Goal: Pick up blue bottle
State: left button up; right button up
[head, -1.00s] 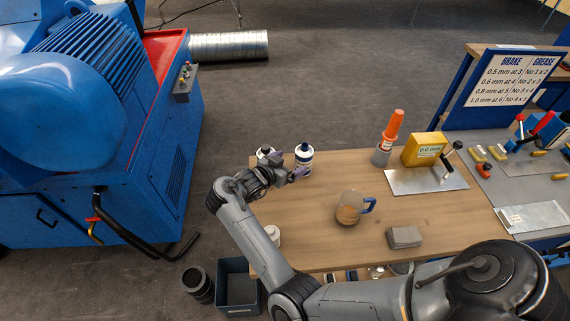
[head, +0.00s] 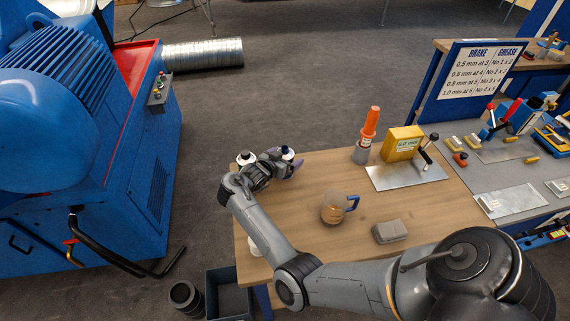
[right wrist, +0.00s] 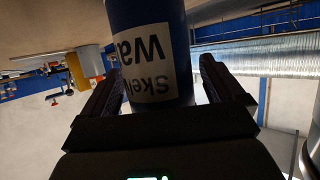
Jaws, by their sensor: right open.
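The blue bottle (head: 287,150) stands near the far left edge of the wooden table; only its top shows in the head view, behind my right gripper (head: 290,167). In the right wrist view the bottle (right wrist: 146,25) is dark blue with a white label, its lettering upside down. It lies between the two open fingers of my right gripper (right wrist: 161,70), with a visible gap on the right; whether the left finger touches it I cannot tell. My left gripper is not in view.
A mug (head: 333,208), grey block (head: 389,231), orange-capped bottle (head: 368,132) and yellow box (head: 402,143) stand on the wooden table (head: 300,235). Its middle is fairly clear.

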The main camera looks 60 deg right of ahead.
jog(key=shift+d+f, duration=0.2)
jog(key=shift+d, duration=0.3)
jog(key=shift+c, duration=0.3)
jog(key=c, duration=1.2)
jog(key=shift+r, duration=0.15)
